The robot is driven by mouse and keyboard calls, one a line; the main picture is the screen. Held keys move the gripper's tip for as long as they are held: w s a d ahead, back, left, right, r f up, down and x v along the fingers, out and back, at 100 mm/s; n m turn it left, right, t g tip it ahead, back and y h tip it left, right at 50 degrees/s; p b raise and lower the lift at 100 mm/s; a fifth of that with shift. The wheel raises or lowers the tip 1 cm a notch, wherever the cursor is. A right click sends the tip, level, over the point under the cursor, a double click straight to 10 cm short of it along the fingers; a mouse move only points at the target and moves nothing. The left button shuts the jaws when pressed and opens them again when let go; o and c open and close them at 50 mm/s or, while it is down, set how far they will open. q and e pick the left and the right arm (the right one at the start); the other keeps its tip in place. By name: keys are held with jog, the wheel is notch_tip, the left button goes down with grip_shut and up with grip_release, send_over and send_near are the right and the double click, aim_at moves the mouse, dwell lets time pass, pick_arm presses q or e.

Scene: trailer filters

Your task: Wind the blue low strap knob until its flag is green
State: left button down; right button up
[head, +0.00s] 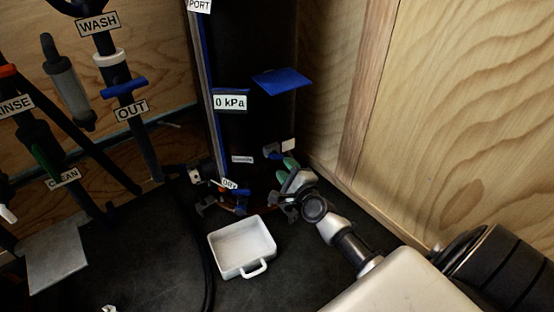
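My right gripper (287,182) reaches in from the lower right to the foot of the tall black housing (262,125). A small blue-grey knob-like part (271,151) sits just beyond the gripper, with a small pale tag (288,145) beside it. I cannot tell whether this is the low strap knob or whether the gripper touches it. Green shows at the gripper's far end; I cannot tell if it is a finger pad or a flag. The finger opening is hidden at this angle. My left gripper is not in view.
A white handled tray (243,246) stands on the dark floor. A blue plate (281,80) juts from the housing, near a "0 kPa" sign (230,102). Labelled pipes (123,88) and hoses fill the left. A wooden wall (455,110) bounds the right.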

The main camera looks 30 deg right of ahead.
aim_at(279, 159)
jog(key=w, duration=0.2)
jog(key=w+b, duration=0.1)
jog(key=w, duration=0.2)
jog(key=shift+w+d, duration=0.3)
jog(key=shift+w, duration=0.1)
grip_shut()
